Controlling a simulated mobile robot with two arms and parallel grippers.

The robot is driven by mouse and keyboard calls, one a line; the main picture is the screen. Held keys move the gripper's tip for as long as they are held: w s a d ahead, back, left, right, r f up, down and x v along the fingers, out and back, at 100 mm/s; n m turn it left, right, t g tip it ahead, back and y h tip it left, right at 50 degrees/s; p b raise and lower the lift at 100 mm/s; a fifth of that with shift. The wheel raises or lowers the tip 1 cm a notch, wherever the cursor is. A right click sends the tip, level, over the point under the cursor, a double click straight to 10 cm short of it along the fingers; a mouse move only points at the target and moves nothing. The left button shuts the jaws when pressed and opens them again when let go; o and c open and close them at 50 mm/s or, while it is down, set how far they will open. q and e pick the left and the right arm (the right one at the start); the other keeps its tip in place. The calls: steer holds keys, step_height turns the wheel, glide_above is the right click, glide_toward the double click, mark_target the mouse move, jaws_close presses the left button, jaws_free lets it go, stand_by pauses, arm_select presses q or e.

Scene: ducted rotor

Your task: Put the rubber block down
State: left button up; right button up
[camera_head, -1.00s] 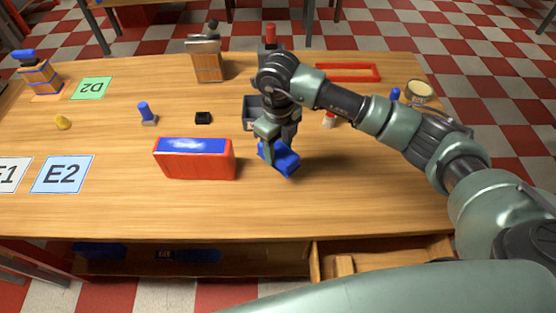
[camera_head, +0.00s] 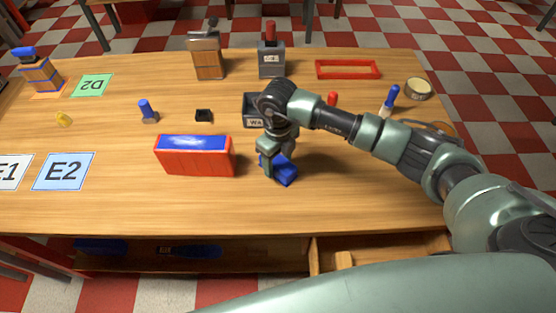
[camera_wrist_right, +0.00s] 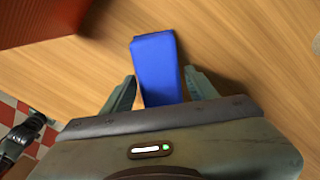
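The blue rubber block (camera_head: 287,174) lies on the wooden table, just right of the red box. In the right wrist view the block (camera_wrist_right: 156,62) sits between the two fingers of my right gripper (camera_wrist_right: 161,74), with a narrow gap showing on each side. My right gripper (camera_head: 275,163) is low over the table around the block and looks slightly open. Part of the block is hidden behind a finger in the head view. My left gripper is not in view.
A red box with a blue top (camera_head: 194,157) stands close on the left. A grey open bin (camera_head: 254,110) is behind the gripper. A blue-handled item (camera_head: 390,98) and a round tin (camera_head: 418,89) are at right. Bare table lies in front.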

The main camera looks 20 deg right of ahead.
mark_target(278, 160)
steer(key=shift+r, duration=0.1)
steer(key=shift+r, duration=0.2)
step_height(278, 160, up, 12)
steer(key=b, duration=0.2)
stand_by(0.3)
steer(key=shift+f, duration=0.15)
